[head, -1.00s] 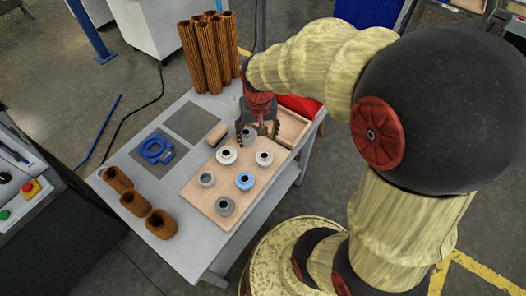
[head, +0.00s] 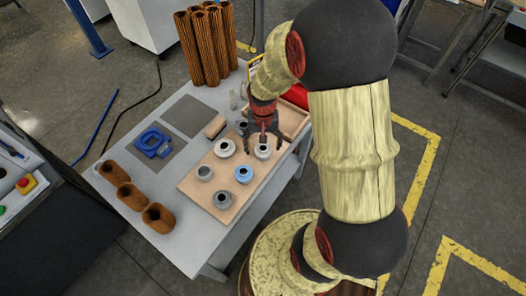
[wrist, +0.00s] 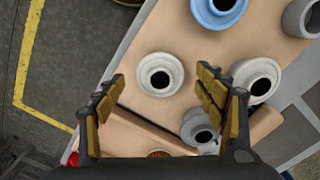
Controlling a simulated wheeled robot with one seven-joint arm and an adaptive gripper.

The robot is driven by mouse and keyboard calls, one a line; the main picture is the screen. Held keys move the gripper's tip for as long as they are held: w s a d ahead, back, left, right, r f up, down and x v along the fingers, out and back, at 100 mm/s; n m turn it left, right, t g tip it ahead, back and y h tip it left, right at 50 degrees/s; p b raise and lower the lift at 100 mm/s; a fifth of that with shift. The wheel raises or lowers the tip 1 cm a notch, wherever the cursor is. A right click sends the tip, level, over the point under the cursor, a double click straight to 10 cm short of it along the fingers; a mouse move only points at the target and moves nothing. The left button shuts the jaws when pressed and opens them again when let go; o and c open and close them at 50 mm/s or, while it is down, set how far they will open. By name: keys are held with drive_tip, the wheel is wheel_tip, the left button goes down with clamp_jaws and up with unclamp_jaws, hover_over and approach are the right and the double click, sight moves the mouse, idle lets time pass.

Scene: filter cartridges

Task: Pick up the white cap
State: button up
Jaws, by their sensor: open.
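A white cap (head: 263,155) with a dark centre hole stands upright on the wooden board (head: 190,186), near its right edge. In the wrist view this white cap (wrist: 160,61) lies in line with the gap between my fingertips. A second whitish cap (head: 225,150) stands to its left and shows right of the fingers in the wrist view (wrist: 244,72). My gripper (head: 262,141) is open and empty, pointing down just above and behind the first cap; contact cannot be told. Its fingers also show in the wrist view (wrist: 162,92).
A blue cap (head: 243,174) and grey caps (head: 204,173), (head: 222,200), (head: 242,125) stand close by on the board. A wooden tray (head: 294,122) lies behind my gripper. Brown filter cartridges (head: 207,50) stand at the back; brown hollow pieces (head: 158,217) line the left edge.

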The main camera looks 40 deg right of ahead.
drive_tip(key=shift+f, duration=0.25)
drive_tip(key=shift+r, duration=0.1)
drive_tip(key=shift+c, duration=1.2)
drive_tip(key=c, duration=0.8)
drive_tip(key=shift+o, duration=0.2)
